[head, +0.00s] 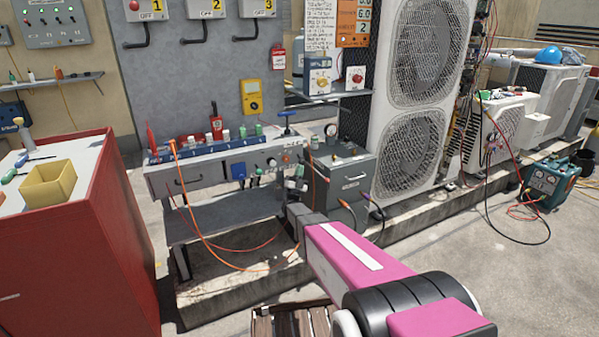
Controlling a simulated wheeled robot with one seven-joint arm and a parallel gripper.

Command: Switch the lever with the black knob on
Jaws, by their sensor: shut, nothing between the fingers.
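Three grey switch boxes labelled 1 (147,10), 2 (205,8) and 3 (257,7) hang at the top of the grey panel. Each reads OFF. The first shows a red knob; the tops of the boxes are cut off by the picture edge. I cannot make out for certain which lever has the black knob. My arm reaches in from the lower right. My gripper (297,184) is small and partly hidden near the right end of the workbench front, well below the boxes. It looks shut and empty.
The grey workbench (210,172) carries tools and an orange cable. A red cabinet (80,240) stands at left, with a yellow bin (48,184) on it. A grey box (345,184) and a tall condenser (418,100) stand right. Concrete floor at right is mostly clear.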

